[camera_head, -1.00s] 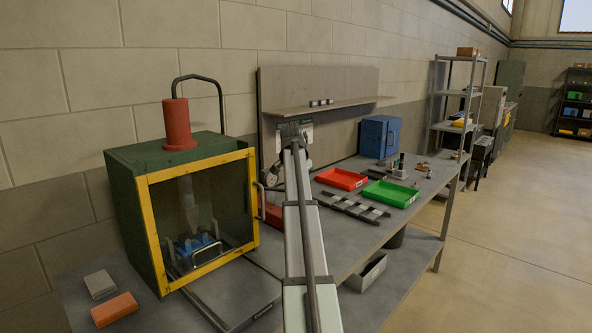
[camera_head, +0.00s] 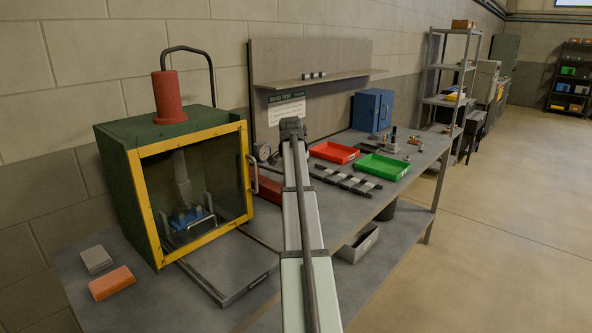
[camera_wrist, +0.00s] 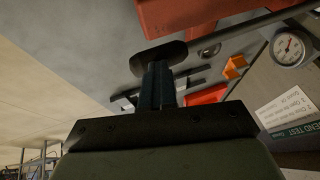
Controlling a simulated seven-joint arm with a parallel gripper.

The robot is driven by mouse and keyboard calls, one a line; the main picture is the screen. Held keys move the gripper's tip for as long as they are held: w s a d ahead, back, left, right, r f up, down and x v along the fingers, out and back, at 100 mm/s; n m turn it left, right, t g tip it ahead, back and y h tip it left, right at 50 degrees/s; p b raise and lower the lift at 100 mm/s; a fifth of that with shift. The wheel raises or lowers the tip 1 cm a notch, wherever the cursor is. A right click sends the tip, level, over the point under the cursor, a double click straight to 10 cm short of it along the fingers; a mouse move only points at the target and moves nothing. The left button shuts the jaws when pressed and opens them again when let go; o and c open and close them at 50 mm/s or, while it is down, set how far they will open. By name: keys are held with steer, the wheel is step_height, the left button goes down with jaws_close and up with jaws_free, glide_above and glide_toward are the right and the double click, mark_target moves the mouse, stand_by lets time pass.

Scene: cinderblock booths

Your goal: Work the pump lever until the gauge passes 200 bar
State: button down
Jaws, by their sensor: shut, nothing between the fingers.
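The red pump body (camera_head: 268,188) sits on the bench right of the test booth, partly behind my arm; it also shows at the top of the wrist view (camera_wrist: 200,14). A grey bar with a dark rounded end (camera_wrist: 240,33), seemingly the pump lever, runs beside it. My gripper (camera_wrist: 158,68) is shut and empty, its fingertips overlapping the dark end in the picture; contact cannot be told. In the head view my own arm hides the fingertips. The round white gauge (camera_wrist: 290,47) is at the right; it also shows in the head view (camera_head: 264,152). Its reading is too small to tell.
The green booth with a yellow door frame (camera_head: 196,137) stands at the left, a blue part inside. Orange (camera_head: 111,283) and grey blocks lie in front. Red (camera_head: 334,153) and green trays and a blue cabinet (camera_head: 372,110) stand right. A sign (camera_head: 287,109) hangs behind.

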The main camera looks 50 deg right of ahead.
steer(key=shift+s+f, duration=0.4)
steer(key=shift+f, duration=0.1)
steer(key=w+d+v, duration=0.1)
steer(key=v, duration=1.3)
steer(key=shift+a+r, duration=0.15)
steer(key=shift+r, duration=0.45)
steer(key=shift+w, duration=0.1)
stand_by(1.1)
